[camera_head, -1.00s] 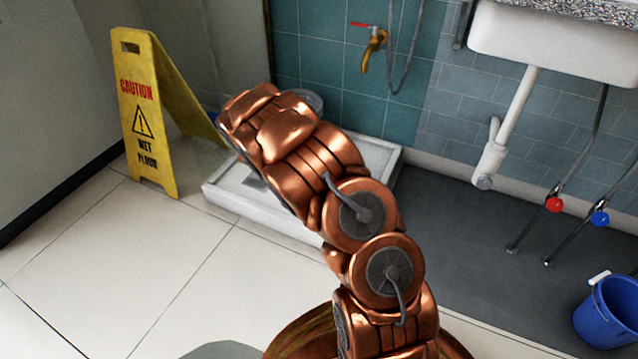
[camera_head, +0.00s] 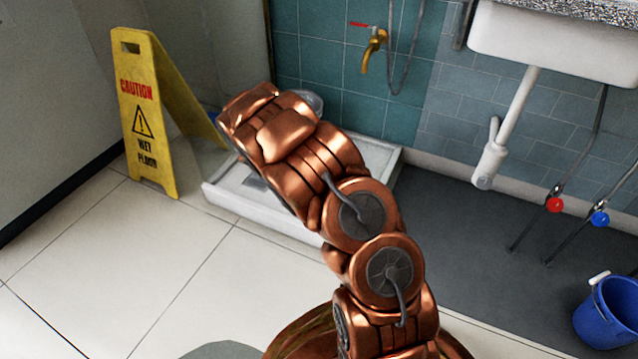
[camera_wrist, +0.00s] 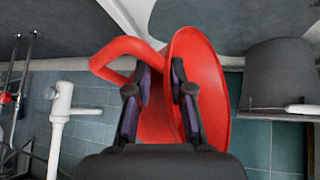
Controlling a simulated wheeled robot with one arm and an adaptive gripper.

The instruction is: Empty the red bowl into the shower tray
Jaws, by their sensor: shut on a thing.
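The red bowl (camera_wrist: 205,95) fills the middle of the wrist view, with a looped red handle (camera_wrist: 118,50) at its left. My gripper (camera_wrist: 160,85) is shut on it, with the dark fingers on either side of red material. The bowl looks tilted, with its round rim seen at a steep slant. I cannot see whether anything is inside it. The white shower tray (camera_head: 222,203) lies on the floor against the teal tiled wall in the head view. My arm reaches over it and hides part of it. The bowl and gripper are hidden behind the arm there.
A yellow wet-floor sign (camera_head: 147,120) stands just left of the tray. A brass tap (camera_head: 373,52) is on the wall above it. A white sink (camera_head: 550,40) with a drainpipe hangs at the right. A blue bucket (camera_head: 608,312) stands at lower right. Tiled floor in front is clear.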

